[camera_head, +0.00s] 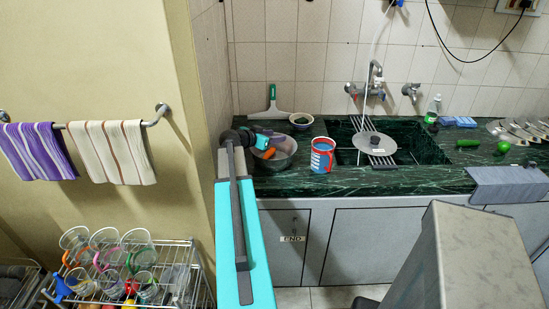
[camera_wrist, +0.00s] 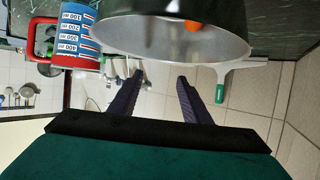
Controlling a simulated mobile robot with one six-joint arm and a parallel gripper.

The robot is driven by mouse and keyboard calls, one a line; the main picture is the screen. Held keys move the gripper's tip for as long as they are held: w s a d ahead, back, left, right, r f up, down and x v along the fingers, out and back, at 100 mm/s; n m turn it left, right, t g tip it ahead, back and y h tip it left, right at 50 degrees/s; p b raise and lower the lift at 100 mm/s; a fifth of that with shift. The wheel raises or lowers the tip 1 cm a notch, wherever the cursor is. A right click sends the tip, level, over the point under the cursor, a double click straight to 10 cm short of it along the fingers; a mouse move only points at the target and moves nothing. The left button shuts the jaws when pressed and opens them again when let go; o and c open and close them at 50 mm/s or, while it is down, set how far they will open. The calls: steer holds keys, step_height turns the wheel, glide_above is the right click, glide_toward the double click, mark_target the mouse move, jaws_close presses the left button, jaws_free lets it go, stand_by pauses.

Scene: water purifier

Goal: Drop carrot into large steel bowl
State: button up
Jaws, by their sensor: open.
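The large steel bowl (camera_head: 287,158) stands on the green marble counter at its left end, partly hidden behind my arm. In the wrist view the bowl (camera_wrist: 140,38) fills the top middle. The orange carrot (camera_head: 268,153) shows inside the bowl; only a small end of the carrot (camera_wrist: 193,25) shows in the wrist view, against the bowl's inner surface. My gripper (camera_wrist: 158,82) is open, with its two dark fingers apart and nothing seen between them. In the head view my gripper (camera_head: 264,139) is over the bowl. I cannot tell whether it touches the bowl.
A red and blue measuring mug (camera_head: 322,155) stands right of the bowl. A small bowl (camera_head: 301,120) and a squeegee (camera_head: 272,108) are behind it. A wall edge is close left of my arm.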

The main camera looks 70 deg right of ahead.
steer(key=s+a+r+b, duration=0.1)
steer(key=s+a+b, duration=0.4)
steer(key=a, duration=0.7)
steer(key=shift+a+r, duration=0.15)
steer(key=shift+r, duration=0.2)
steer(key=shift+b, duration=0.5)
steer(key=b, duration=0.9)
steer(key=shift+s+r, duration=0.1)
steer(key=a+b, duration=0.1)
steer(key=b, duration=0.8)
steer(key=shift+s+a+b, duration=0.3)
steer(key=shift+s+a, duration=0.05)
steer(key=shift+a, duration=0.05)
steer(key=shift+s+a+r+b, duration=0.15)
steer(key=shift+a+b, duration=0.2)
steer(key=shift+b, duration=0.8)
stand_by(0.3)
